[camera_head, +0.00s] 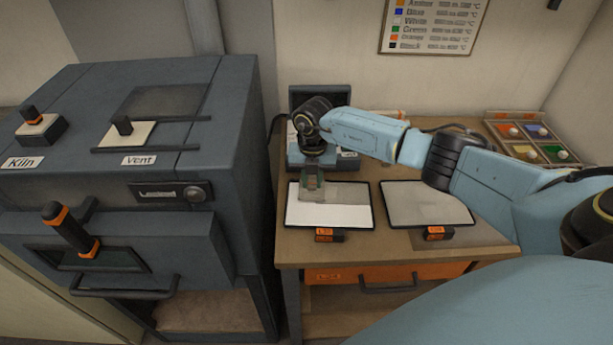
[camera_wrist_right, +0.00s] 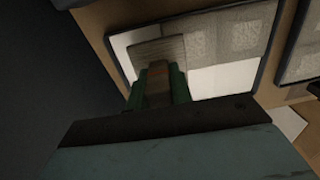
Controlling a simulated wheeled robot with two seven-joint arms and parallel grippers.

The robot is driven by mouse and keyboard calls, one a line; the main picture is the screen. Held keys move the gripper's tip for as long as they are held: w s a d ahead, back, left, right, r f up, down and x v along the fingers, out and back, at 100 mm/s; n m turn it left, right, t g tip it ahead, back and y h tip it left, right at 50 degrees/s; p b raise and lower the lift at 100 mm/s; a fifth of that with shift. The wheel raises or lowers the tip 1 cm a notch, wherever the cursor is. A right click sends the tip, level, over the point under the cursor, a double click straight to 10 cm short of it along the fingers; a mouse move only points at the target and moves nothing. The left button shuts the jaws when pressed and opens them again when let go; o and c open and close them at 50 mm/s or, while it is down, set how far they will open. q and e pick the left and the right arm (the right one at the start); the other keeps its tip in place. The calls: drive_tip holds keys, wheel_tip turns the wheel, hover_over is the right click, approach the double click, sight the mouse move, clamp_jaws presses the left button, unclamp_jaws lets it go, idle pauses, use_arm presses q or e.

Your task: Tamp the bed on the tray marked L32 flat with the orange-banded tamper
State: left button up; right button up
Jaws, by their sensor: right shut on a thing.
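My right gripper (camera_head: 313,193) is over the left tray (camera_head: 289,216), a flat dark-rimmed tray with a pale bed (camera_head: 345,216). It is shut on the tamper. In the right wrist view the tamper (camera_wrist_right: 158,48) shows a flat greyish plate and a dull orange band between the green fingers (camera_wrist_right: 158,88). The plate is at the bed's corner; I cannot tell whether it touches. The bed is partly bright white and partly grey with textured patches. The tray's orange tag (camera_head: 324,232) is too small to read surely. My left gripper is not in view.
A second tray (camera_head: 425,203) with a greyer bed and its own tag (camera_head: 436,233) lies to the right. A box of coloured paints (camera_head: 530,135) stands at the back right. The large kiln (camera_head: 225,180) stands close on the left. An orange drawer (camera_head: 340,275) is below the tabletop.

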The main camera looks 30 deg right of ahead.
sight(329, 197)
drive_tip(key=shift+s+d+p, duration=0.45)
drive_tip(key=shift+s+d, duration=0.25)
drive_tip(key=shift+d, duration=0.25)
drive_tip(key=shift+s+d+p, duration=0.4)
drive_tip(key=shift+s+d, duration=0.25)
drive_tip(key=shift+d, duration=0.3)
drive_tip(key=shift+f, duration=0.1)
drive_tip(key=shift+f+b, duration=0.65)
drive_tip(key=shift+f, duration=0.05)
drive_tip(key=shift+f, duration=0.3)
drive_tip(key=shift+r+p, duration=0.85)
drive_tip(key=shift+r, duration=0.35)
drive_tip(key=shift+f, duration=0.1)
